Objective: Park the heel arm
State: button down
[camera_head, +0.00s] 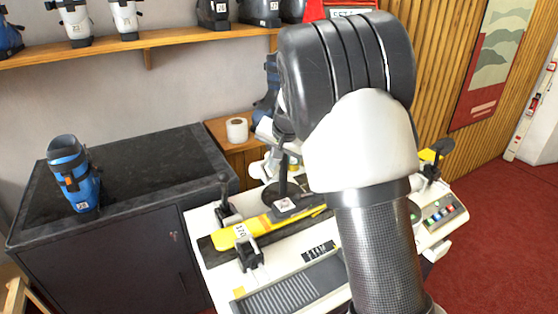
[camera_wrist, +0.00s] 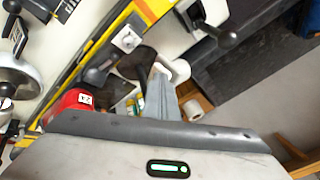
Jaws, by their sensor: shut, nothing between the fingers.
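I cannot tell for sure which part is the heel arm. A dark upright arm (camera_head: 284,180) rises from a square tagged plate (camera_head: 285,205) over the yellow ski on the white bench (camera_head: 205,265). The tagged plate also shows in the wrist view (camera_wrist: 127,38), with a dark part (camera_wrist: 138,62) below it. My gripper (camera_wrist: 160,72) is shut and empty, its grey fingers close to that dark part; I cannot tell whether they touch. In the head view my own arm hides my gripper and part of the bench. The yellow ski (camera_head: 226,238) lies across the bench.
Black-knobbed clamp levers (camera_head: 224,190) (camera_head: 248,252) stand beside the ski; one knob (camera_wrist: 228,38) shows in the wrist view. A control panel (camera_head: 440,212) is at the right. A blue boot (camera_head: 75,172) stands on the dark cabinet (camera_head: 150,165). A paper roll (camera_head: 237,130) sits behind.

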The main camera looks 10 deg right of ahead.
jog(key=w+a+p, duration=0.3)
jog(key=w+a, duration=0.2)
jog(key=a, duration=0.4)
jog(key=shift+w, duration=0.2)
dwell(0.3)
